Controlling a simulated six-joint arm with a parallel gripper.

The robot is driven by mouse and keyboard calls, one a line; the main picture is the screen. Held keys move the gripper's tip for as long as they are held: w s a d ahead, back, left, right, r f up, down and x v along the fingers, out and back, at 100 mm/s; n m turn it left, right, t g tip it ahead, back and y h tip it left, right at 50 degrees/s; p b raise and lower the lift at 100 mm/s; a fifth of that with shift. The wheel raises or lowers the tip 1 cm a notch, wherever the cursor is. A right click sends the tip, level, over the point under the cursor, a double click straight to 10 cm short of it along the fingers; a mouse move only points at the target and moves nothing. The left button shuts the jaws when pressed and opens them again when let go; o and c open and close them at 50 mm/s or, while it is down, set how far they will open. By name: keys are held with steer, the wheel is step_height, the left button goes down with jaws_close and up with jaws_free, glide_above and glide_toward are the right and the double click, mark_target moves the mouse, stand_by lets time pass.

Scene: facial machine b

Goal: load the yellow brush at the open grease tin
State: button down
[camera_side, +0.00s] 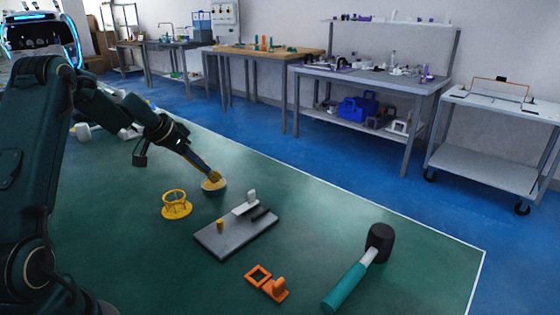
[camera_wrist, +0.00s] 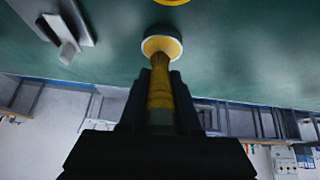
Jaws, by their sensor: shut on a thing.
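My gripper (camera_side: 192,160) is shut on the yellow brush (camera_side: 213,176) and slants down to the right. In the wrist view, the brush handle (camera_wrist: 160,92) lies between the two dark fingers of my gripper (camera_wrist: 156,82). The open grease tin (camera_side: 214,187) is a low, round, pale-rimmed tin on the green mat. Its yellowish inside shows in the wrist view (camera_wrist: 170,42). The brush's lower end is at the tin's opening in both views. I cannot tell how deep the bristles sit in the grease.
A yellow ring-shaped stand (camera_side: 176,205) is left of the tin. A grey plate (camera_side: 232,240) with small fittings lies in front. An orange part (camera_side: 267,284) and a teal-handled mallet (camera_side: 350,283) lie nearer the camera. The green mat (camera_side: 330,215) is clear right of the plate.

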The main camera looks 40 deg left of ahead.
steer(key=shift+r, duration=3.1)
steer(key=d+r+m+h, duration=0.1)
steer(key=d+r, duration=0.3)
steer(key=d, duration=0.2)
steer(key=d+r+m, duration=0.2)
steer(key=d+r, duration=0.2)
steer(key=d, duration=0.3)
steer(key=s+d+n, duration=0.2)
steer(key=s+d, duration=0.7)
steer(key=shift+s+f+y, duration=0.3)
steer(key=shift+s+f, duration=0.05)
steer(key=shift+f, duration=0.05)
